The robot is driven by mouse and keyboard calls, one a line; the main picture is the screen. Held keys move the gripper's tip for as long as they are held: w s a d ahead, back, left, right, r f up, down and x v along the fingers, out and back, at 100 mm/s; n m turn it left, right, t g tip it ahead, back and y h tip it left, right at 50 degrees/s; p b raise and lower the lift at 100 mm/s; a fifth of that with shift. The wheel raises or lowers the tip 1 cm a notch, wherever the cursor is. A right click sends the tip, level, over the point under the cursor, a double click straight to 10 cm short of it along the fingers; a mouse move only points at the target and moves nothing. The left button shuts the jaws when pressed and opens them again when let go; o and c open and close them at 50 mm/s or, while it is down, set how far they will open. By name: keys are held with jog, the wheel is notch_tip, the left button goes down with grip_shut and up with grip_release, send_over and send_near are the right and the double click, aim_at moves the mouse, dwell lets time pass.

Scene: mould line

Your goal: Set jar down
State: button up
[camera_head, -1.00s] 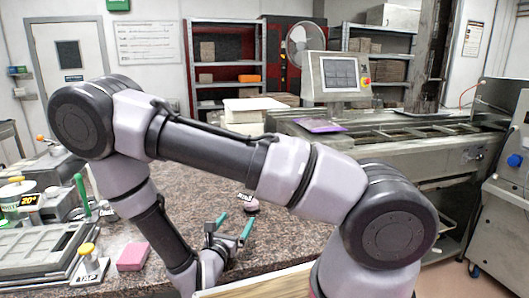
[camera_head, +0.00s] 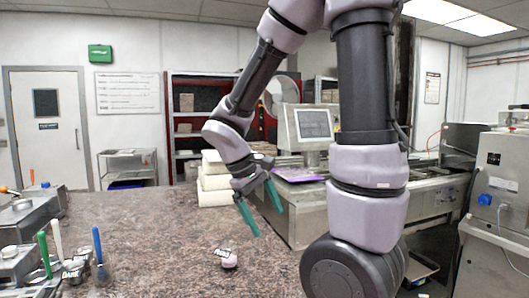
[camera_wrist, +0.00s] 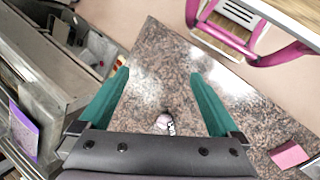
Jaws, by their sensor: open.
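The wrist view shows both fingers (camera_wrist: 160,73) wide open over the counter.
Blue and green-handled tools (camera_head: 98,246) stand at the counter's left. A pink block (camera_wrist: 288,155) lies on the counter in the wrist view. A machine with a screen (camera_head: 312,124) and a purple sheet (camera_head: 298,174) are behind on the right. The middle counter is mostly bare.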

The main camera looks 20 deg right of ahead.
notch_tip(320, 180, up, 16)
jog(key=s+a+m+t+y, duration=0.1)
jog(key=s+m+t+y, duration=0.1)
jog(key=m+t+y, duration=0.4)
jog(key=shift+s+a+m+t+y, duration=0.2)
jog(key=shift+s+m+t+y, duration=0.15)
jog(key=shift+m+t, duration=0.8)
